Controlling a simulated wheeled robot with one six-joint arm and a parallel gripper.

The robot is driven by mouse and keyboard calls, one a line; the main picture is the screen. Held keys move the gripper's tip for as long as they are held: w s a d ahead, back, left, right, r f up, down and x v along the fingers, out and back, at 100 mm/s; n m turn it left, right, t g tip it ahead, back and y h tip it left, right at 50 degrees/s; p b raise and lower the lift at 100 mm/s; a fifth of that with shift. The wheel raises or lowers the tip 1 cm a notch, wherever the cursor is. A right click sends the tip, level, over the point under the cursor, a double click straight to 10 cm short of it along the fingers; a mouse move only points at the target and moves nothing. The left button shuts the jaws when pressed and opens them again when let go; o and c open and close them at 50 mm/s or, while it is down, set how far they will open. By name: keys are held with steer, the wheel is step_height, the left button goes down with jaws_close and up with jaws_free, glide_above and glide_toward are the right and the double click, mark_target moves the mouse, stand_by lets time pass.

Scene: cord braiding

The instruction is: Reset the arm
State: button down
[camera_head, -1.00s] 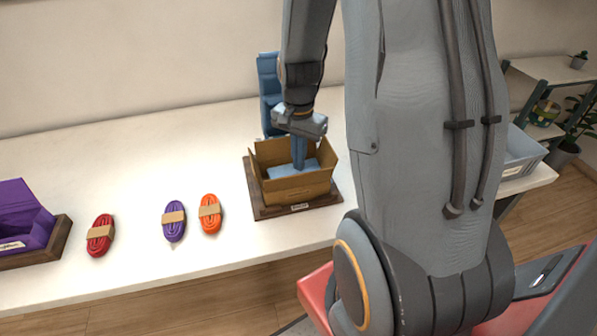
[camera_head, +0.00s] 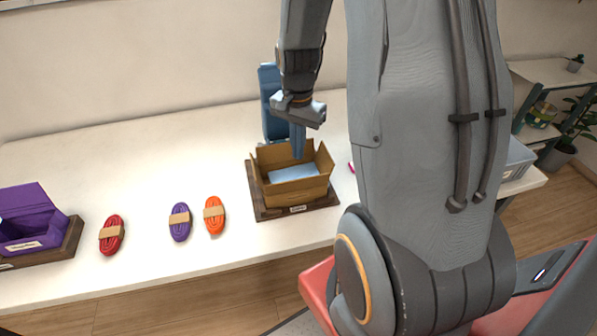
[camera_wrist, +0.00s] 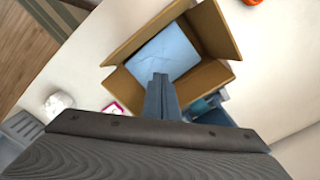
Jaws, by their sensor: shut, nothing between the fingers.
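My gripper (camera_head: 298,143) is shut and empty, pointing down just above the open cardboard box. In the wrist view its closed blue-grey fingers (camera_wrist: 161,92) show in front of the box. The cardboard box (camera_head: 297,192) stands with flaps up on a dark wooden base (camera_head: 262,211). A light blue lining or content (camera_head: 293,173) lies inside the box, and it also shows in the wrist view (camera_wrist: 163,55).
Red (camera_head: 111,236), purple (camera_head: 180,223) and orange (camera_head: 214,216) cord bundles lie on the white table (camera_head: 120,170). An open purple box (camera_head: 30,232) stands at the left. A blue upright object (camera_head: 270,95) stands behind the cardboard box. A grey bin (camera_head: 518,160) is at the right.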

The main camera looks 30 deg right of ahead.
step_height(320, 180, up, 2)
steer(key=shift+r+p, duration=0.1)
steer(key=shift+p, duration=0.55)
steer(key=s+a+n+t+b, duration=0.1)
steer(key=s+a+n+b, duration=0.5)
steer(key=a+n, duration=0.6)
steer(key=shift+s+a+r+b, duration=0.15)
steer(key=shift+s+a+b, duration=0.15)
steer(key=shift+s+a, duration=0.35)
steer(key=shift+s, duration=0.2)
